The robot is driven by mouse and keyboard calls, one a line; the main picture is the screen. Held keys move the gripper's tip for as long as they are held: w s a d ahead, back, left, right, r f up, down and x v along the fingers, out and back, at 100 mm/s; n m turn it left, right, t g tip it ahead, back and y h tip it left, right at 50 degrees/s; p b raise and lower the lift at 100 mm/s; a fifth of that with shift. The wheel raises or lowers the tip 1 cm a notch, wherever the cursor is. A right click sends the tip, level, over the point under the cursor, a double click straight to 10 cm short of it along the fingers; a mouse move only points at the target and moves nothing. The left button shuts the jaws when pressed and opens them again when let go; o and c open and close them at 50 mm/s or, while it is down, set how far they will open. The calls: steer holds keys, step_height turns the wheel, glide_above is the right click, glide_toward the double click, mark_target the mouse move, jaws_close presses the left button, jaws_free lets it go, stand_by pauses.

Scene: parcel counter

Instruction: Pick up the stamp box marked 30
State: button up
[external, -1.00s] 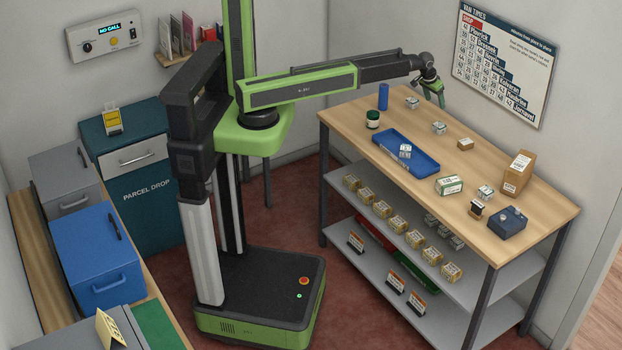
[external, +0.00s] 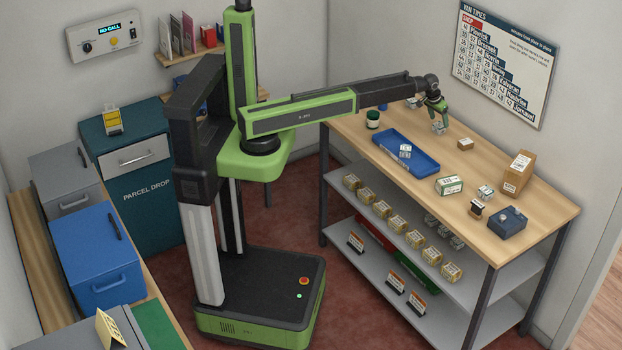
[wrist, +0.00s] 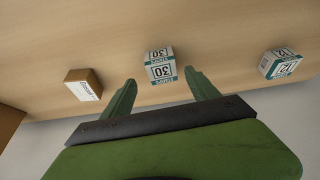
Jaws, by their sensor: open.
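The stamp box marked 30 (wrist: 160,68) is a small white and teal box on the wooden counter in the wrist view. It lies just beyond my gripper (wrist: 160,90), between the lines of its two open green fingers, with nothing held. In the external view the box (external: 438,128) sits under my gripper (external: 439,112), which points down at it from above. I cannot tell there whether the fingers reach around it.
A box marked 12 (wrist: 281,64) stands to the right in the wrist view, and a brown box with a white label (wrist: 83,85) to the left. A blue tray (external: 425,168) holding a small box lies on the counter (external: 545,190). A cardboard carton (external: 519,173) stands farther right.

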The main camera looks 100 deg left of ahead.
mark_target(439, 125)
steer(key=b+x, duration=0.4)
steer(key=x, duration=0.1)
steer(key=shift+s+a+f+b, duration=0.1)
steer(key=shift+s+f+b, duration=0.15)
steer(key=shift+b, duration=0.15)
steer(key=shift+r, duration=0.25)
steer(key=shift+c, duration=0.3)
steer(key=c, duration=1.4)
steer(key=shift+p, duration=0.3)
step_height(439, 125, up, 4)
steer(key=p, duration=0.4)
steer(key=shift+r, duration=0.2)
steer(key=d+r+p, duration=0.2)
steer(key=d, duration=0.2)
steer(key=d+r+p, duration=0.2)
steer(key=d, duration=0.1)
steer(key=w+d+r+p, duration=0.1)
steer(key=d+r+p, duration=0.1)
steer(key=d, duration=0.2)
steer(key=shift+d+r+p, duration=0.25)
steer(key=shift+d+p, duration=0.1)
steer(key=shift+p, duration=0.05)
